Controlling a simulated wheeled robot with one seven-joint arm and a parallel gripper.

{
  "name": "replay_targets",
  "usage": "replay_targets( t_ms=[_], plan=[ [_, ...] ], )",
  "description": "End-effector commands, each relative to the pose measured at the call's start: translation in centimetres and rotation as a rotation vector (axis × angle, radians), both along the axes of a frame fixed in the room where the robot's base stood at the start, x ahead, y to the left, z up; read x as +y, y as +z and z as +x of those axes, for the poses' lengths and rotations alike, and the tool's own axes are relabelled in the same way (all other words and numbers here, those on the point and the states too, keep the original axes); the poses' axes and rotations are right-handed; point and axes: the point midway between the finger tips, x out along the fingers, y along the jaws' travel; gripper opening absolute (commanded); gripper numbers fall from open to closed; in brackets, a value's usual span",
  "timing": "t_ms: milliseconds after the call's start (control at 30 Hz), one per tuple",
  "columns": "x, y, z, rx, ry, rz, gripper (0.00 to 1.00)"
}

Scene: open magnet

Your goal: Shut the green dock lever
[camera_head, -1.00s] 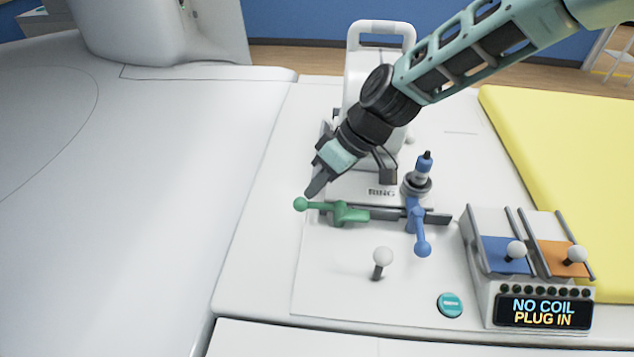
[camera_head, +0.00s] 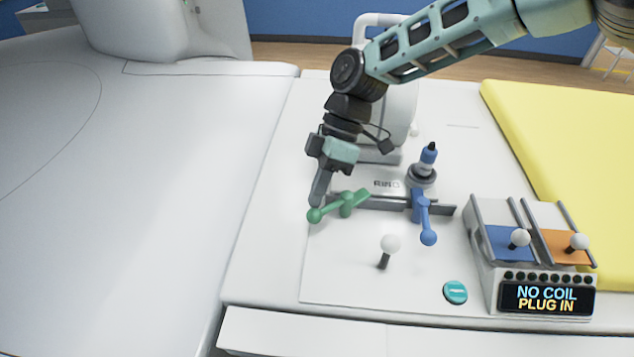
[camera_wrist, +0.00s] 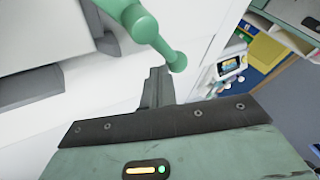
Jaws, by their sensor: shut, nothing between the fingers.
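The green dock lever (camera_head: 346,204) sits at the left end of the dark dock rail. Its ball end (camera_head: 315,215) points left and toward the front, and its other end angles up to the right. My gripper (camera_head: 316,201) is shut and empty, with its fingertips at the ball end, seemingly touching it. In the wrist view the green lever (camera_wrist: 142,24) and its ball cross just beyond the fingertips (camera_wrist: 158,75); whether they touch is hard to tell.
A blue lever (camera_head: 422,215) stands at the rail's right, with a blue-topped plug (camera_head: 427,160) behind it. In front are a white knob (camera_head: 390,244) and a teal button (camera_head: 455,292). A box with a display (camera_head: 545,299) reading "NO COIL PLUG IN" stands at the right.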

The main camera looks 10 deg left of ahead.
Motion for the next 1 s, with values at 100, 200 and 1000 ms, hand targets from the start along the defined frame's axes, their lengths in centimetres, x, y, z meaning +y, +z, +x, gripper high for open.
replay_targets(
  t_ms=[100,200,1000],
  plan=[
    [-0.1,0.1,-0.6,0.002,0.112,0.001,0.0],
    [-0.3,0.0,-1.1,0.002,0.208,0.0,0.0],
    [-2.6,0.0,-3.4,0.001,0.811,0.0,0.0]
  ],
)
